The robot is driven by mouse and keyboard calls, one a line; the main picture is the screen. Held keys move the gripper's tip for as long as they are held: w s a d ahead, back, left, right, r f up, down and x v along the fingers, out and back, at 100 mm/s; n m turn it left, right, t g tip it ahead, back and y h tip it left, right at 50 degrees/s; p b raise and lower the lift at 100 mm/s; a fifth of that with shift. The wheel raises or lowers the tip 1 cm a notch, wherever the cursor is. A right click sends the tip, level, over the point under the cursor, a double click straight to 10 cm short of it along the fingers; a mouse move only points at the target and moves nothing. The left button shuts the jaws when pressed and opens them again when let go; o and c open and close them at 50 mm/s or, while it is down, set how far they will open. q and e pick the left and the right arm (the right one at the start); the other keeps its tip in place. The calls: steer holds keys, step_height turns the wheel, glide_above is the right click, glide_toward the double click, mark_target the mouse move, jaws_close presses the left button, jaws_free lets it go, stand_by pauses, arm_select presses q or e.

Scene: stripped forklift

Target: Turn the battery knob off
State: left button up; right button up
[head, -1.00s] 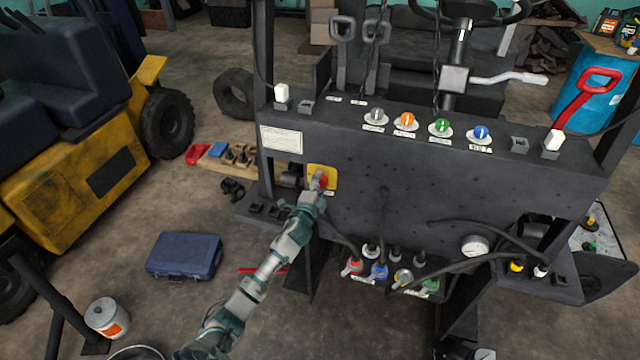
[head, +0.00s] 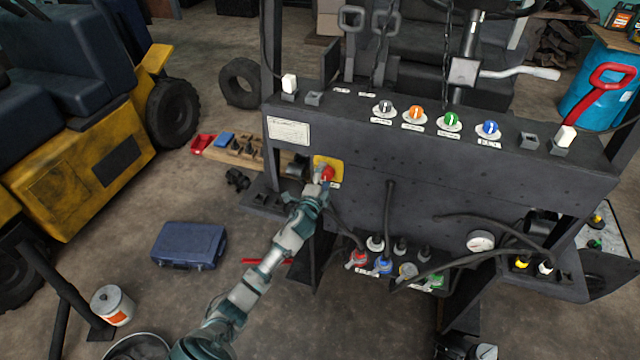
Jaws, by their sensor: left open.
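The battery knob (head: 327,173) is red and sits on a yellow plate (head: 335,163) at the left of the forklift's dark front panel (head: 400,165). My left gripper (head: 322,178) is at the knob, with its fingers overlapping the knob's left side in the head view. The gripper is open. I cannot tell whether the fingers touch the knob, and they hide part of it. My right gripper is not in view.
Grey, orange, green and blue knobs (head: 450,120) line the panel's top ledge. Coloured connectors and black cables (head: 383,266) hang below the panel. A blue case (head: 188,245) lies on the floor at left, near a yellow forklift body (head: 75,180).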

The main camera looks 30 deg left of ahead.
arm_select(q)
steer(key=v, duration=1.1)
steer(key=shift+s, duration=0.15)
steer(key=shift+f, duration=0.15)
